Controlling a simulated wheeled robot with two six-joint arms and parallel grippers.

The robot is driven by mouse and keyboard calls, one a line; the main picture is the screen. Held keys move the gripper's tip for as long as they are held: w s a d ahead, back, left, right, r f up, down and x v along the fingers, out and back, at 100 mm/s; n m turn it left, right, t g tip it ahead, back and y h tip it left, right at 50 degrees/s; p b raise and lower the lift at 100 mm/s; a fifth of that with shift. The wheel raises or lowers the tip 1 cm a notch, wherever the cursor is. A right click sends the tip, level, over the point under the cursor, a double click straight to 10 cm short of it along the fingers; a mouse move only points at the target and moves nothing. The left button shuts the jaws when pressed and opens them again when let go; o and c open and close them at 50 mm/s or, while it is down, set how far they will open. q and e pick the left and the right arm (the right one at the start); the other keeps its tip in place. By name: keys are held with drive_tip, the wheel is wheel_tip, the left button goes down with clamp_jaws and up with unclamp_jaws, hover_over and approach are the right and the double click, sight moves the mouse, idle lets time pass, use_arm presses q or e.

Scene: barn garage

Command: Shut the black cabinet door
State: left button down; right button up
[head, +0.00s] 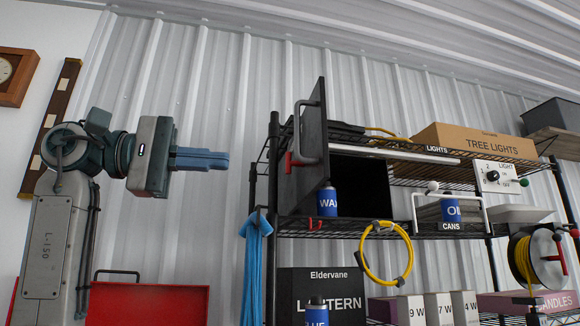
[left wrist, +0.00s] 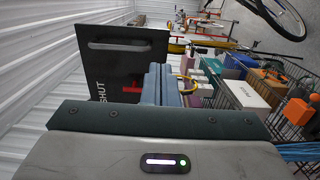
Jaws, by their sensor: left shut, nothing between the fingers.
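The black cabinet door (head: 316,125) stands open at the left of the wire shelf, seen nearly edge-on, with a grey bar handle (head: 303,118) on its left face. The dark cabinet opening (head: 365,185) shows to its right. In the left wrist view the door (left wrist: 140,65) is a black panel with a handle and the lettering "SHUT". My left gripper (head: 226,160) is shut and empty, left of the door, with a visible gap in the head view. Its blue fingers (left wrist: 160,85) overlap the door's edge in the left wrist view. My right gripper is in neither view.
A blue can (head: 328,202) stands by the cabinet opening. A yellow cable coil (head: 387,253) and a blue cloth (head: 252,260) hang from the shelf's front. A red box (head: 150,304) is below my left arm. The space between gripper and door looks clear.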

sight(322, 169)
use_arm(q)
drive_tip(key=p+x, duration=0.4)
drive_tip(key=x, duration=0.9)
drive_tip(key=shift+w+r+p, duration=0.1)
drive_tip(key=shift+r+p, duration=0.05)
drive_tip(key=shift+p, duration=0.15)
drive_tip(key=shift+w+d, duration=0.15)
drive_tip(key=shift+d, duration=0.35)
